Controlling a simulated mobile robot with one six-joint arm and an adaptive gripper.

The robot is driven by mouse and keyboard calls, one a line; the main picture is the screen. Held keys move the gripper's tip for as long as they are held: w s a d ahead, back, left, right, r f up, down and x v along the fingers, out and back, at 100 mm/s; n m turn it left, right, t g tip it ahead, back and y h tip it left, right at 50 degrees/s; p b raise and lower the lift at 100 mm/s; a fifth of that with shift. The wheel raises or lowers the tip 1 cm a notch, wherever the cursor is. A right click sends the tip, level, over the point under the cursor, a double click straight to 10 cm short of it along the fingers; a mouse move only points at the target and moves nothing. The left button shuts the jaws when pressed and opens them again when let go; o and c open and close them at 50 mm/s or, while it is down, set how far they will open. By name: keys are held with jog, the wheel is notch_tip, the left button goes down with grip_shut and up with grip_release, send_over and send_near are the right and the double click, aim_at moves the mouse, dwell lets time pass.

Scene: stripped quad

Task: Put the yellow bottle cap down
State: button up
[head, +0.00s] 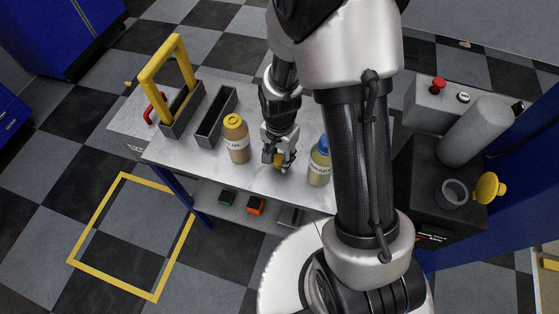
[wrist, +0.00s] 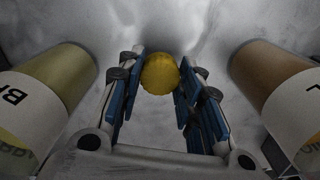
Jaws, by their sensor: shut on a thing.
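The yellow bottle cap (wrist: 160,73) is between the two blue-padded fingertips of my gripper (wrist: 158,80) in the wrist view, with both fingers touching it. In the head view my gripper (head: 280,158) points down over the light table, between two bottles, and the yellow cap (head: 279,160) shows between its fingers. My gripper is shut on the cap. The cap is at or close above the tabletop (head: 262,184); I cannot tell whether it touches.
A brown bottle with a yellow cap (head: 236,142) stands left of my gripper. A yellowish bottle with a blue cap (head: 320,163) stands right of it. A dark open bin (head: 215,118) and a yellow-handled tote (head: 180,112) are further left. The table front between the bottles is clear.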

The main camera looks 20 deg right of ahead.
jog(key=shift+f, duration=1)
jog(key=shift+f+b, duration=0.25)
jog(key=shift+b, duration=0.1)
jog(key=o, duration=0.8)
jog(key=shift+r, duration=0.1)
notch_tip(320, 180, up, 12)
jog(key=p, duration=0.5)
notch_tip(320, 180, up, 14)
jog(key=n+t, duration=0.2)
jog(key=n, duration=0.3)
send_over(280, 159)
jog(key=s, duration=0.5)
jog(key=s+r+n+t, duration=0.1)
jog(key=s+r, duration=0.1)
jog(key=s, duration=0.1)
jog(key=s+r+n, duration=0.2)
jog(key=s+r, duration=0.1)
jog(key=s+r+n+t, duration=0.1)
jog(key=s+r+n, duration=0.1)
jog(key=s+r, duration=0.1)
jog(key=shift+s+t, duration=0.3)
jog(key=shift+s, duration=0.2)
